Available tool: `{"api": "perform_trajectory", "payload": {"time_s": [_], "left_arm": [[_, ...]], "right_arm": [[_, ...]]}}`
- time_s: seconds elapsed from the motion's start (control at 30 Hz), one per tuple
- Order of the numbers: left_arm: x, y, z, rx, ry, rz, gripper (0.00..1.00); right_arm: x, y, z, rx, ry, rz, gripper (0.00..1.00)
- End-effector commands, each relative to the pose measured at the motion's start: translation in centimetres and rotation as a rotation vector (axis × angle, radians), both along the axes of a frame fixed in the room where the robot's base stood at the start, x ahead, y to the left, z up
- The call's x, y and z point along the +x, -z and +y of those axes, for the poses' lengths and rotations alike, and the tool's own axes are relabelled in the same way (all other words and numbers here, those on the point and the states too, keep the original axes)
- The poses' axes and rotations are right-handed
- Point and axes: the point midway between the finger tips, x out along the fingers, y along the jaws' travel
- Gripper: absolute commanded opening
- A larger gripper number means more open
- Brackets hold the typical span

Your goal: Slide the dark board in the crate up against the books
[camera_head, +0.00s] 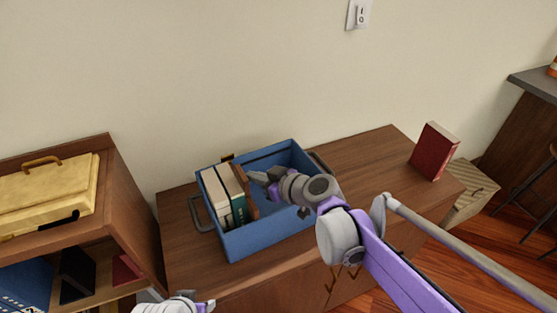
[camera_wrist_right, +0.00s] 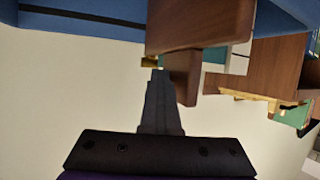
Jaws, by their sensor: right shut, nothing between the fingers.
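The blue crate (camera_head: 268,240) stands on the wooden cabinet. At its left end stand a cream book (camera_head: 214,190) and a green book (camera_head: 234,203). The brown board (camera_head: 249,198) stands upright just right of the green book; I cannot tell whether they touch. The board also shows large in the right wrist view (camera_wrist_right: 197,25). My right gripper (camera_head: 258,178) is shut and empty inside the crate, its tips at the board's right side. Contact with the board is unclear. My left gripper (camera_head: 205,304) shows only partly at the bottom edge, outside the crate.
The crate's right part is empty apart from my gripper. A red book (camera_head: 434,151) stands at the right of the cabinet top (camera_head: 375,158). A wooden shelf unit (camera_head: 125,195) with a yellow case (camera_head: 50,192) on top is at the left. The wall is close behind the crate.

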Motion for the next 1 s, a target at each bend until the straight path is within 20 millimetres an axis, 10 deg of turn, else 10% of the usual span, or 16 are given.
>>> {"api": "perform_trajectory", "payload": {"time_s": [0.33, 1.0], "left_arm": [[0.0, -0.1, 0.0, 0.0, 0.0, 0.0, 0.5], [0.2, -1.0, 0.0, 0.0, 0.0, -0.004, 0.5]], "right_arm": [[-0.5, 0.0, 0.9, 0.0, -0.004, 0.002, 0.0], [1.8, 0.0, -3.4, -0.001, 0.0, 0.001, 0.0]]}}
